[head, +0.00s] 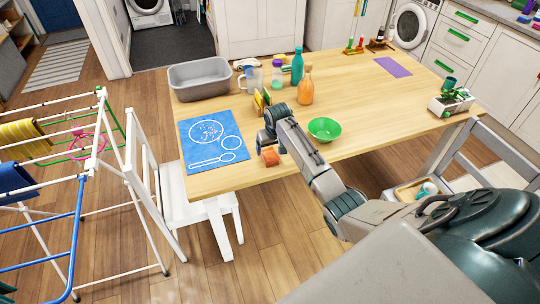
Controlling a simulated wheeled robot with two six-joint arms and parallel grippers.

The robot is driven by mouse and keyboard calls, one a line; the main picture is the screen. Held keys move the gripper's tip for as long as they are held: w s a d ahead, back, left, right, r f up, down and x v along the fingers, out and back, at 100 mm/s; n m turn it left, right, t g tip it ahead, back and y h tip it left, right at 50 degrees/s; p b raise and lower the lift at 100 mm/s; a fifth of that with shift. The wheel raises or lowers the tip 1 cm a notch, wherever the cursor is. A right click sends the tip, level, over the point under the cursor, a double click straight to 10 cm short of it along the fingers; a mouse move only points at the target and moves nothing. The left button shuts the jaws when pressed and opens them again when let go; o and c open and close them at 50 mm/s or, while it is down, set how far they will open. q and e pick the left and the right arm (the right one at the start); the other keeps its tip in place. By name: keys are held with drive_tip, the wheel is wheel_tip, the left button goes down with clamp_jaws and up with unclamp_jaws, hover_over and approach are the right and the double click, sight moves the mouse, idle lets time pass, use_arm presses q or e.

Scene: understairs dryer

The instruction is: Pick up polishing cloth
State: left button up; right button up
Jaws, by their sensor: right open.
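My right arm reaches in from the lower right over the wooden table (350,100). My right gripper (266,137) is above the table's front part, its jaws small and partly hidden by its own wrist. A small orange block-like piece (270,157) lies at the table's front edge, just below the gripper; I cannot tell if they touch. Upright yellow pieces (261,99) stand just behind the wrist. A small pale, cloth-like bundle (245,63) lies at the back edge. I cannot tell which of these is the polishing cloth. My left gripper is not in view.
A blue mat (207,166) with white outlines lies left of the gripper, a green bowl (325,129) right. Behind stand a grey tub (199,78), a clear jug (252,80), an orange bottle (305,88) and a teal bottle (297,65). The table's right middle is clear.

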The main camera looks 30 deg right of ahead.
sight(270, 154)
drive_tip(key=shift+p+x, duration=0.3)
drive_tip(key=shift+x, duration=1.65)
drive_tip(key=shift+a+f, duration=0.15)
drive_tip(key=shift+f, duration=0.05)
drive_tip(key=c, duration=1.1)
drive_tip(key=shift+r, duration=0.15)
drive_tip(key=shift+r+b, duration=0.3)
drive_tip(key=shift+r, duration=0.3)
drive_tip(key=shift+w+b+v, duration=0.25)
drive_tip(key=shift+b+v, duration=0.3)
drive_tip(key=shift+v, duration=0.65)
drive_tip(key=s+a+b, duration=0.1)
drive_tip(key=s+a, duration=0.2)
drive_tip(key=a, duration=0.1)
drive_tip(key=s+a+r+b, duration=0.1)
drive_tip(key=s+a, duration=0.2)
drive_tip(key=a, duration=0.1)
drive_tip(key=s+a, duration=0.3)
drive_tip(key=a, duration=0.1)
drive_tip(key=shift+s+a+r+b, duration=0.2)
drive_tip(key=shift+a+r+b, duration=0.05)
drive_tip(key=shift+r+b, duration=0.15)
